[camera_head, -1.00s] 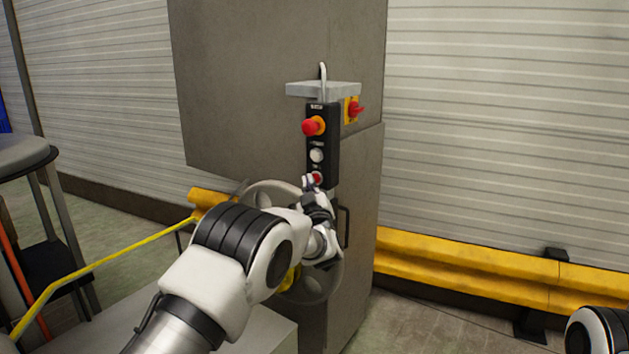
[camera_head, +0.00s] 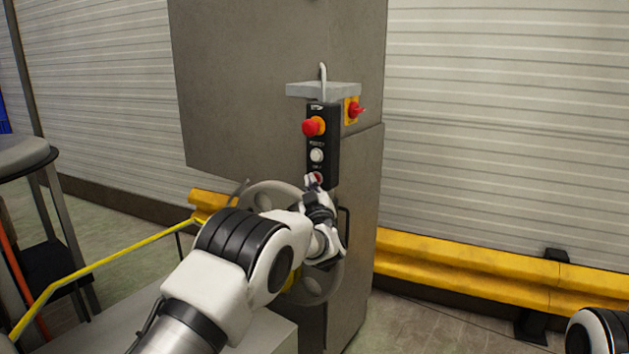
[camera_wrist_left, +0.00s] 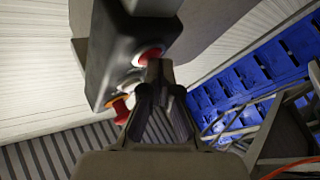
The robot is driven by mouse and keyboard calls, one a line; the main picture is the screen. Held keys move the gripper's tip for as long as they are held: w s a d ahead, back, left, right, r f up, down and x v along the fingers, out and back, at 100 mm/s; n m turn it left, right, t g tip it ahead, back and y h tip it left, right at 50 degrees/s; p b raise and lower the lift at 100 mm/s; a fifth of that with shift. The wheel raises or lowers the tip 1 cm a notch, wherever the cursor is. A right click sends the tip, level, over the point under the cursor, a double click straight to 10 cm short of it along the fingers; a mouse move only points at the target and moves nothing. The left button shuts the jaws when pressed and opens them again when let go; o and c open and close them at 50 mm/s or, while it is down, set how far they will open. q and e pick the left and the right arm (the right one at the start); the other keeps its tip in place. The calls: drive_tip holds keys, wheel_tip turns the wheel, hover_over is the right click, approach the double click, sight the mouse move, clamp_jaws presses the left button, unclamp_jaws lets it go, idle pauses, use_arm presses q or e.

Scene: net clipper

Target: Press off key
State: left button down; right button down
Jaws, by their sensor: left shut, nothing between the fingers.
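The black control panel (camera_head: 330,146) hangs on the grey cabinet under a small grey ledge. It carries a red mushroom knob (camera_head: 312,127) on a yellow collar, a white button (camera_head: 317,155) below it, and a red button (camera_head: 317,177) at the bottom. My left gripper (camera_head: 311,183) is shut and empty, its tips at the lower red button and partly covering it. In the left wrist view the shut fingertips (camera_wrist_left: 159,68) overlap the edge of the red button (camera_wrist_left: 149,56); I cannot tell whether it is pressed in. My right gripper is not in view.
A red and yellow switch (camera_head: 354,110) sits on the cabinet's side, right of the panel. A handwheel (camera_head: 322,285) is behind my left arm. A yellow guard rail (camera_head: 480,268) runs along the wall, and a round-topped stand (camera_head: 22,152) is at the left.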

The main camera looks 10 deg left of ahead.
use_arm(q)
drive_tip(key=shift+s, duration=0.1)
drive_tip(key=shift+s+a, duration=0.25)
drive_tip(key=shift+s, duration=0.45)
drive_tip(key=s, duration=0.1)
drive_tip(key=s+a+b, duration=0.1)
drive_tip(key=s, duration=0.2)
drive_tip(key=shift+s+a, duration=0.35)
